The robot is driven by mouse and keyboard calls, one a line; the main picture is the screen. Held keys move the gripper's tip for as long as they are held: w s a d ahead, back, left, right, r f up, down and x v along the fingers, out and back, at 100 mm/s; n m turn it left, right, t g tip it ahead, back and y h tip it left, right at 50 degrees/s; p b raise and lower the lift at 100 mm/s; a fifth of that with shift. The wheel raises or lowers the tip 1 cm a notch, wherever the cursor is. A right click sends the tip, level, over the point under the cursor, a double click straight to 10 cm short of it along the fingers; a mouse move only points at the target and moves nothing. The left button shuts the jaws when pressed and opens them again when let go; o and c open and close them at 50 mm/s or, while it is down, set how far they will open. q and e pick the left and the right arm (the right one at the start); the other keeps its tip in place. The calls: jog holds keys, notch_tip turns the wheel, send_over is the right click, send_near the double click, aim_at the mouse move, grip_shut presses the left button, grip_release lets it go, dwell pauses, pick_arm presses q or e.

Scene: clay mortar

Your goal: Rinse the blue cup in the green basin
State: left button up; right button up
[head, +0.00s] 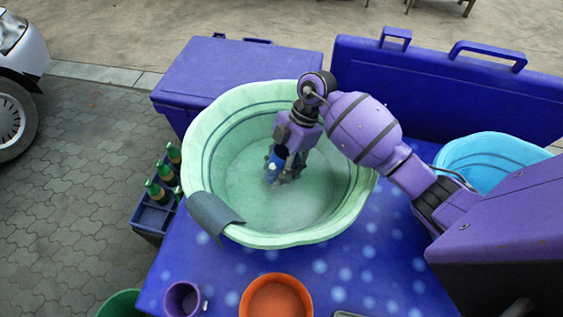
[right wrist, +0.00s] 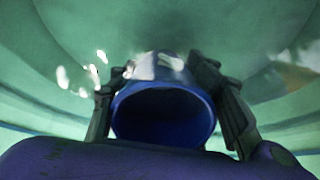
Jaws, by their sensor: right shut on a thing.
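The green basin (head: 213,118) stands on the blue dotted table, a grey cloth (head: 213,216) draped over its front left rim. My right gripper (head: 280,172) reaches down into the basin and is shut on the blue cup (head: 273,166). In the right wrist view the blue cup (right wrist: 165,115) sits between the two fingers of the gripper (right wrist: 170,105), its round opening facing the camera. Green basin wall and bright glints surround it there. The fingers hide part of the cup in the head view. I cannot tell whether the cup touches the basin floor. My left gripper is not in view.
An orange bowl (head: 277,297) and a purple mug (head: 183,300) stand at the table's front. A light blue basin (head: 480,160) is at the right. A crate with green bottles (head: 158,190) is at the left. Blue cases (head: 235,75) stand behind the basin.

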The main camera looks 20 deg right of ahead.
dwell(0.3)
jog(key=shift+f, duration=0.2)
jog(key=shift+f, duration=0.4)
jog(key=shift+r, duration=0.1)
dwell(0.4)
jog(key=shift+r+p, duration=0.1)
jog(key=shift+p, duration=0.25)
jog(key=shift+a, duration=0.1)
